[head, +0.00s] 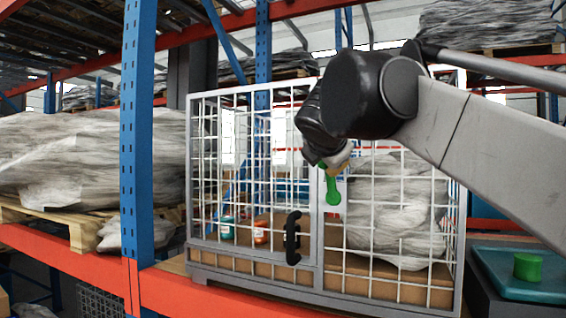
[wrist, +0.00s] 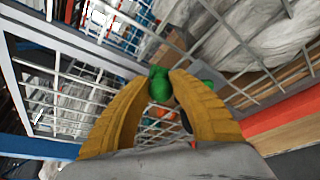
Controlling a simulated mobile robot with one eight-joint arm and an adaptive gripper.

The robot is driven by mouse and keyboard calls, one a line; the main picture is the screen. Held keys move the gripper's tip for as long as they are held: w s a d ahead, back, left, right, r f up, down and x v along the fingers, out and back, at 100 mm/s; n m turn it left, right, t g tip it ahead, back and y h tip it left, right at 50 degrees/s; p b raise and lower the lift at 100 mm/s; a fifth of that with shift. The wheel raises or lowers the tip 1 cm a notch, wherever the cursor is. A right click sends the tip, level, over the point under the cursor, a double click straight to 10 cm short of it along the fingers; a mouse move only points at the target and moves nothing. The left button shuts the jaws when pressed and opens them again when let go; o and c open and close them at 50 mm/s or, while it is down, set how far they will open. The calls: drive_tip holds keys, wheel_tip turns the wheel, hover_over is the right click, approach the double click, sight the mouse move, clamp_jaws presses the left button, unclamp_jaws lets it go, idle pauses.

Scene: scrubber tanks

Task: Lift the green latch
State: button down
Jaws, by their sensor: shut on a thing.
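The green latch (head: 332,188) hangs on the front of the wire cage (head: 320,245), on the upright between the left door panel and the right panel. My gripper (head: 328,163) is at the latch's upper end, with the arm reaching in from the right. In the wrist view, the yellow fingers (wrist: 160,86) are closed around a green part of the latch (wrist: 158,80). Another green part shows just right of the fingertips. The fingers hide some of the latch. A black handle (head: 292,238) is on the door below and left of it.
Inside the cage are a teal bottle (head: 227,228), an orange bottle (head: 261,230) and a grey wrapped bundle (head: 390,212). A blue rack post (head: 137,130) stands left.

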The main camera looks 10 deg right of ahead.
drive_tip(key=c, duration=1.3)
unclamp_jaws()
drive_tip(key=shift+r, duration=0.1)
drive_tip(key=shift+o, duration=0.6)
drive_tip(key=shift+d, duration=0.15)
drive_tip(key=shift+s+a, duration=0.2)
drive_tip(key=shift+s, duration=0.05)
drive_tip(key=v, duration=1.1)
drive_tip(key=shift+s, duration=0.15)
